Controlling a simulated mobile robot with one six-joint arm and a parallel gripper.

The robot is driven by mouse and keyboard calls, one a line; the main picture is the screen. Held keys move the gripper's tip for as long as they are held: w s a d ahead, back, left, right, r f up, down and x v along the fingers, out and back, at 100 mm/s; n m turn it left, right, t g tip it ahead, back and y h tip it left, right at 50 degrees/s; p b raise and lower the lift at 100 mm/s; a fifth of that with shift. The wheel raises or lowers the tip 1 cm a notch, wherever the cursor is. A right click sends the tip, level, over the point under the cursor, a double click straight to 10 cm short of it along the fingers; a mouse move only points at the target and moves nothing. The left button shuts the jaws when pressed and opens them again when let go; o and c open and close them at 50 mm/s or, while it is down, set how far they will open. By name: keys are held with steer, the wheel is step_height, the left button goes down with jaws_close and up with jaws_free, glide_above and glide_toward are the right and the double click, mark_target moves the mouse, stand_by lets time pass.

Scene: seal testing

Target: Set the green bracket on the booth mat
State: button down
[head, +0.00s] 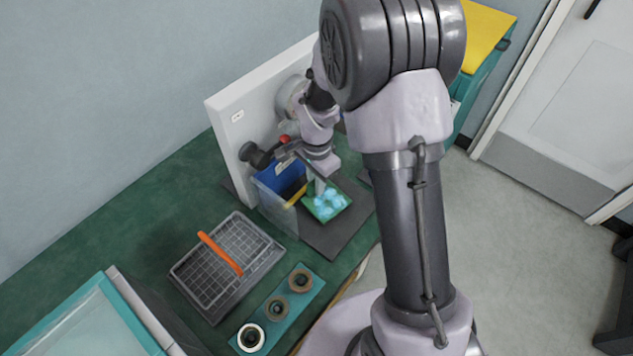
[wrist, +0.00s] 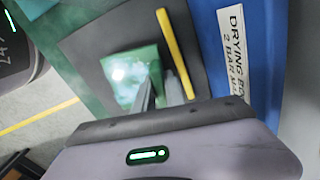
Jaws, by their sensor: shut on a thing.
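The green bracket (head: 327,204) looks like a green plate with glossy pale-blue spots in the head view. It also shows in the wrist view (wrist: 125,75), beside the fingertips. My gripper (head: 318,184) is shut on the bracket's near edge; its narrow fingers show in the wrist view (wrist: 160,92). The dark grey booth mat (head: 325,239) lies below and around the bracket, and shows in the wrist view too (wrist: 90,45). I cannot tell whether the bracket touches the mat or hangs just above it.
A blue-sided booth (head: 283,172) with clear front stands left of my gripper; a yellow bar (wrist: 175,52) and blue labelled panel (wrist: 236,55) are close to the fingers. A grey basket (head: 228,262) with orange handle and a teal ring holder (head: 289,297) stand nearer on the green bench.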

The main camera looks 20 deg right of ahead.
steer(key=shift+f+b, duration=0.55)
steer(key=shift+f, duration=0.1)
stand_by(0.3)
steer(key=c, duration=1.3)
jaws_free()
step_height(320, 180, up, 6)
steer(key=p, duration=0.4)
steer(key=shift+r, duration=0.1)
